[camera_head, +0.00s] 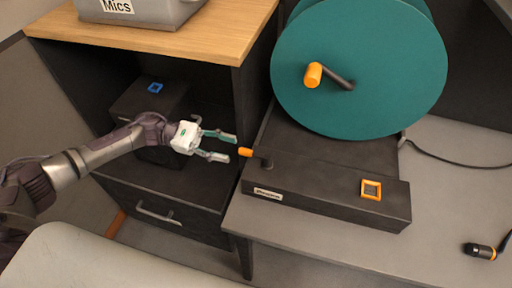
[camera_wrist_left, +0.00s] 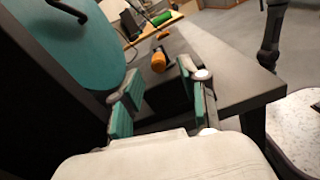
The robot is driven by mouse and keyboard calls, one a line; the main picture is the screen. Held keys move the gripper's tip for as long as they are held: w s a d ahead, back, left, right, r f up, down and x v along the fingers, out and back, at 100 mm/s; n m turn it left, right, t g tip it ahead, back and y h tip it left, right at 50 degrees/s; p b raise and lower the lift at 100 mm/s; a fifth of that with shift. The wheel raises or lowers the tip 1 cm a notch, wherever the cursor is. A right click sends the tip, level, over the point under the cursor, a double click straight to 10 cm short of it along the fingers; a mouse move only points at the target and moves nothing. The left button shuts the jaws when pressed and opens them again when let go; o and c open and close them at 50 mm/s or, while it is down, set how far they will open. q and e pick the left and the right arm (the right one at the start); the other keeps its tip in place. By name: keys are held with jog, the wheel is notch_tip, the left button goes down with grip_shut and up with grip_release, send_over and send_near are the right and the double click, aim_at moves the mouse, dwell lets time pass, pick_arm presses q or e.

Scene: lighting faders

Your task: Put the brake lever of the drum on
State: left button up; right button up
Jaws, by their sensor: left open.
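The teal drum (camera_head: 400,70) stands on a dark base (camera_head: 310,190) on the grey desk, with an orange-knobbed crank (camera_head: 314,74) on its face. The brake lever (camera_head: 246,153) is a short dark arm with an orange tip at the left end of the base. My left gripper (camera_head: 226,147) is open, its two fingers pointing right, just short of the orange tip. In the left wrist view the orange tip (camera_wrist_left: 159,61) shows beyond and between the open fingers (camera_wrist_left: 160,98), seemingly not touched. The drum (camera_wrist_left: 70,40) is at left there. My right gripper is not in view.
A wooden-topped cabinet (camera_head: 160,38) with a grey "Mics" bin (camera_head: 140,12) stands at the left, with a dark box (camera_head: 150,105) on its open shelf. An orange-framed switch (camera_head: 371,189) sits on the base. A black microphone-like item (camera_head: 480,250) lies at right.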

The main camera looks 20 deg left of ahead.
aim_at(264, 157)
pick_arm(q)
jog(key=d+p, duration=0.2)
jog(key=d, duration=0.5)
jog(key=shift+d+r, duration=0.1)
jog(key=shift+d, duration=0.6)
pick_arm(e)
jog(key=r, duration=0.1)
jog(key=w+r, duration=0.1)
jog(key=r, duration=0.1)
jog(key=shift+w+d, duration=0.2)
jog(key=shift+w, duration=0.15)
pick_arm(q)
jog(key=c, duration=0.5)
grip_shut()
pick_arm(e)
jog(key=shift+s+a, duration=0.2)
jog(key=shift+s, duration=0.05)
